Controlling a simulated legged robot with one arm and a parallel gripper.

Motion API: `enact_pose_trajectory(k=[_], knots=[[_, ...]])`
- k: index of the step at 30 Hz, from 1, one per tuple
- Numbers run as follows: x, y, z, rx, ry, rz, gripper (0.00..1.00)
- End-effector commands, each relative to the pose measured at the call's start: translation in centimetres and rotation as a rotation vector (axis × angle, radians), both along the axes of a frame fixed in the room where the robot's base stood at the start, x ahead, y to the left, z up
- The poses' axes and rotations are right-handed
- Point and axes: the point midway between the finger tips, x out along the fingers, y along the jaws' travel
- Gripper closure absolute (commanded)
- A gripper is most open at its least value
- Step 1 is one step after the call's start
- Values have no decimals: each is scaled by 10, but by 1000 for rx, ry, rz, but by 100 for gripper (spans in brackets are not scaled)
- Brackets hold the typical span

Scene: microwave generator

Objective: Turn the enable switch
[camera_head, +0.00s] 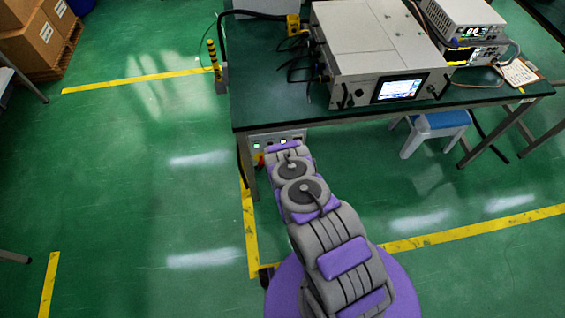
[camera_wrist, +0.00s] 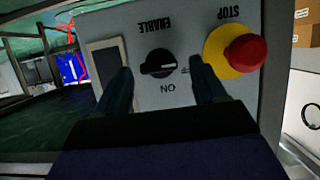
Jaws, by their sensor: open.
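The enable switch (camera_wrist: 158,63) is a black rotary knob on a grey panel (camera_wrist: 170,95), with a pale pointer mark facing left in the wrist view. The "ENABLE" and "ON" labels appear upside down. My gripper (camera_wrist: 161,67) is open, with one dark finger on each side of the knob. I cannot tell whether the fingers touch it. In the head view, the panel (camera_head: 262,136) sits below the front left edge of the table. My arm hides most of it there, along with the switch, and my fingers do not show.
A red stop button (camera_wrist: 245,52) on a yellow base sits close to the right finger. A dark rectangular part (camera_wrist: 107,68) is at the panel's left. The green table (camera_head: 250,105) carries a grey instrument (camera_head: 370,50). A blue-topped stool (camera_head: 437,124) stands underneath.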

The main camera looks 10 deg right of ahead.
Motion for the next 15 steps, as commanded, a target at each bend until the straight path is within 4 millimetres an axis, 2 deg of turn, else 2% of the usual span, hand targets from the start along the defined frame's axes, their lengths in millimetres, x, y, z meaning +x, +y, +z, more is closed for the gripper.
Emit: enact_pose_trajectory(k=[5,15], knots=[[0,0,0,0,0,0,30],[0,0,0,0,-1,0,62]])
